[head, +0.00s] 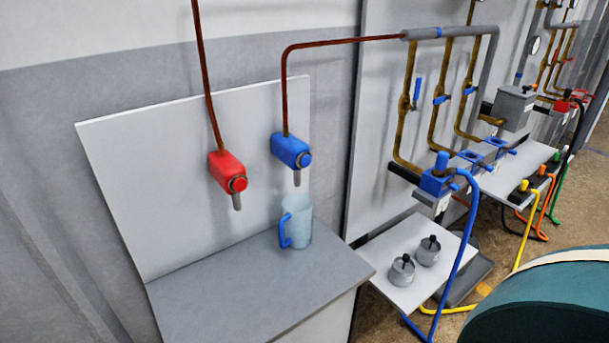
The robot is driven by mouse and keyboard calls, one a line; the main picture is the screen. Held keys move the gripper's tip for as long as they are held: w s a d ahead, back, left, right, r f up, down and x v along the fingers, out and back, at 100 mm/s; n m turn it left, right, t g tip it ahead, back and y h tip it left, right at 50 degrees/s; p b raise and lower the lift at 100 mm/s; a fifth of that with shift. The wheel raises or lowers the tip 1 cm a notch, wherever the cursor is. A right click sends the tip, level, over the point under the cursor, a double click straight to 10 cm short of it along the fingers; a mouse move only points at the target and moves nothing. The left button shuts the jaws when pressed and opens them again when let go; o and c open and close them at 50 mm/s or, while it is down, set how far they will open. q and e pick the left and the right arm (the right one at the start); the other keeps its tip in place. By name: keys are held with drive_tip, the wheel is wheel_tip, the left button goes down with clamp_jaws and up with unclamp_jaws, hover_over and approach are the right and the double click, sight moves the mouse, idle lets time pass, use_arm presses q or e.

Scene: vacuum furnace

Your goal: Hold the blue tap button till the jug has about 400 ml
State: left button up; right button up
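The blue tap (290,150) is mounted on the pale back panel, with its round blue button (305,160) facing out to the right and a grey spout (297,178) pointing down. The clear jug (299,226) with a blue handle stands upright on the grey counter below that spout, handle turned to the left. No water stream is visible, and I cannot read a level in the jug. Neither of my grippers is in view.
A red tap (227,172) is on the panel left of the blue one. The grey counter (225,290) is clear left of the jug. At right are pipes, valves, a blue hose (462,240) and a small shelf (400,282) with two grey weights. A dark green rounded body (550,305) fills the lower right.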

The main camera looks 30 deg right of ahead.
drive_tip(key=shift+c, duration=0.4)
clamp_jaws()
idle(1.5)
